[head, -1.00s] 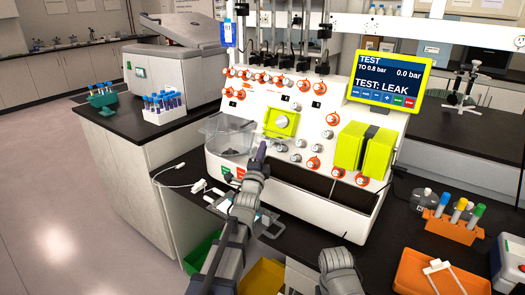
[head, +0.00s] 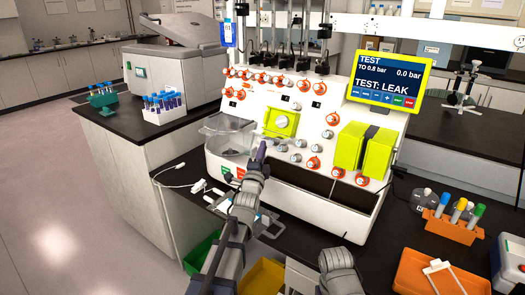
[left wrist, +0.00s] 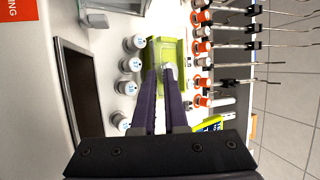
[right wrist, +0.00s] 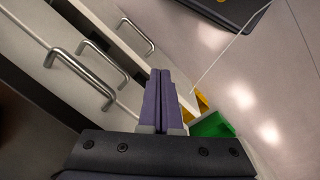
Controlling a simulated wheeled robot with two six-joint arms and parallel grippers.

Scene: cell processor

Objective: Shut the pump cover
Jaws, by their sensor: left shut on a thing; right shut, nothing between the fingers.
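The lime-green pump unit with its cover (head: 281,122) is on the upper middle of the white cell processor (head: 320,212). In the left wrist view the pump cover (left wrist: 180,52) lies straight ahead between my fingertips. My left gripper (head: 261,148) reaches up to the pump's lower left edge; its fingers (left wrist: 160,75) are nearly closed on the cover, and their tips partly hide it. How far the cover stands open is hard to tell. My right gripper (right wrist: 160,75) is shut and empty, pointing down past drawers, away from the pump.
A clear bowl chamber (head: 228,135) is left of the pump. Knobs, orange valves and a lime block (head: 351,147) are to its right. The screen (head: 388,82) reads TEST: LEAK. An orange tray (head: 405,278) and tube rack (head: 447,228) stand on the right bench.

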